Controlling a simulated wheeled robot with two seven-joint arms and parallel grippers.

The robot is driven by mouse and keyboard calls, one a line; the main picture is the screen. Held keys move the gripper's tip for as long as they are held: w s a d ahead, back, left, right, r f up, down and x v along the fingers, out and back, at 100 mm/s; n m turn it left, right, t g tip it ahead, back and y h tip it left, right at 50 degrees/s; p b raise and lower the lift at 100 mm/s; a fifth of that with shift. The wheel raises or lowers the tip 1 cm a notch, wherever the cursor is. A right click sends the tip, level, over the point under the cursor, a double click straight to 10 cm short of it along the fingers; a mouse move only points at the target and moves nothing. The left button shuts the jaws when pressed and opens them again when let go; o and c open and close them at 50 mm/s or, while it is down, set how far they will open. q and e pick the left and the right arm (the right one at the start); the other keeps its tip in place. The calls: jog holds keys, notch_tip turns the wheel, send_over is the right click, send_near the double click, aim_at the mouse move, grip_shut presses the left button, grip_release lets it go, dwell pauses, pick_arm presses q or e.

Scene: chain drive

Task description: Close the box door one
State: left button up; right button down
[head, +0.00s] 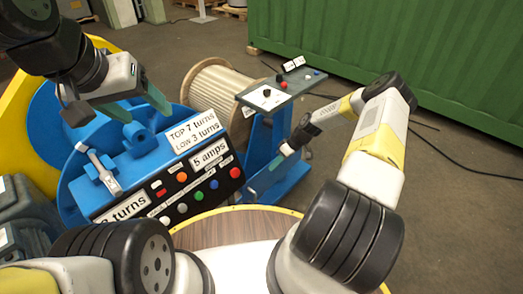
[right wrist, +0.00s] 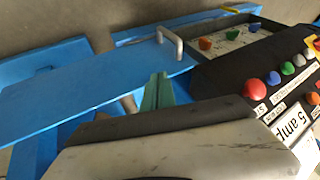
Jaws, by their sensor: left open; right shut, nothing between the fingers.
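A flat blue door panel (right wrist: 90,85) with a silver handle (right wrist: 172,43) stretches across the left of the right wrist view. It stands swung out beside the black control panel (right wrist: 255,70); I cannot read a label naming it door one. My right gripper (right wrist: 158,92) is shut and empty, its green fingertips close to the panel; contact cannot be told. In the head view my right gripper (head: 278,162) is right of the control box, by blue parts (head: 262,183). My left gripper (head: 138,104) is open and empty above the blue machine at upper left.
The control box front (head: 190,185) carries coloured buttons and turn-count labels. A grey button stand (head: 280,90) rises behind my right gripper. A wooden cable drum (head: 205,85) stands behind the machine.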

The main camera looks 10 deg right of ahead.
jog(key=shift+s+a+f, duration=0.4)
jog(key=shift+a+f, duration=0.9)
jog(key=shift+s+a+f, duration=0.4)
jog(key=shift+a+f, duration=0.85)
jog(key=shift+s+a+f, duration=0.4)
jog(key=shift+a+f, duration=0.9)
